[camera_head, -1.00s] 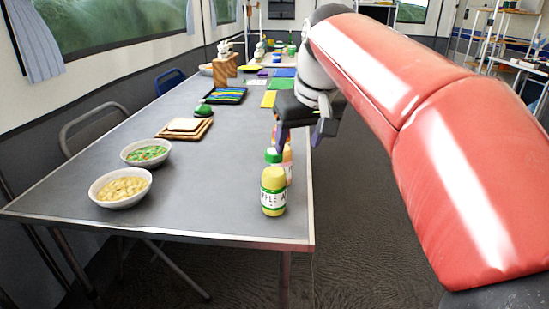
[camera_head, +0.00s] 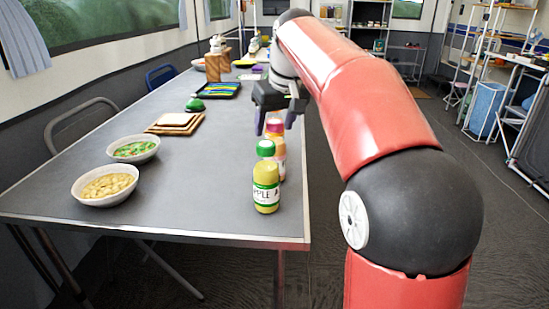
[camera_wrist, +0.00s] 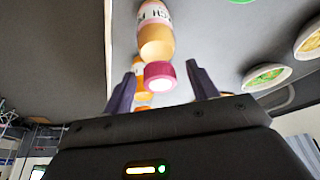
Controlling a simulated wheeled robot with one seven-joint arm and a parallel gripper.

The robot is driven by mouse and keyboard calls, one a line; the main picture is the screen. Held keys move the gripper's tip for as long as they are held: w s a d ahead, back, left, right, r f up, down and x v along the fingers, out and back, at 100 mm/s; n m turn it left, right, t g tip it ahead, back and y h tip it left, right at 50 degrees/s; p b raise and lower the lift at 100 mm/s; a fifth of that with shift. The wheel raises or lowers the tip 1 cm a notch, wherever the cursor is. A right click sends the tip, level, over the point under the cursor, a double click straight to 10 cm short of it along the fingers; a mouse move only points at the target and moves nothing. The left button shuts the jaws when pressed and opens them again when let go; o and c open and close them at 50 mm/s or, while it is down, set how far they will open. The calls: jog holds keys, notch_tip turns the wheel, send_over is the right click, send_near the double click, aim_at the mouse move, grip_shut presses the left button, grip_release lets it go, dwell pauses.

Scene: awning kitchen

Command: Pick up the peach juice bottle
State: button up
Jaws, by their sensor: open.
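The peach juice bottle (camera_wrist: 155,28) shows in the wrist view as an orange bottle with a pink cap (camera_wrist: 160,77) and a pale label on which "CH" can be read. My gripper (camera_wrist: 160,84) is open, with one purple finger on each side of the pink cap. I cannot tell whether either finger touches it. In the head view, my gripper (camera_head: 276,122) is over the table's right edge, around a pink-red cap (camera_head: 275,127) at the back of a bottle row. Most of that bottle is hidden there by nearer bottles.
A yellow apple juice bottle (camera_head: 266,190) stands nearest, with a green cap (camera_head: 265,148) and an orange bottle (camera_head: 281,165) close behind. Two bowls (camera_head: 105,186) (camera_head: 134,149), boards (camera_head: 174,125) and a tray (camera_head: 220,90) lie to the left. The middle of the table is clear.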

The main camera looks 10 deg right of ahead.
jog(key=shift+w+f, duration=0.1)
jog(key=shift+f, duration=0.2)
jog(key=shift+c, duration=0.5)
grip_shut()
jog(key=shift+r, duration=0.1)
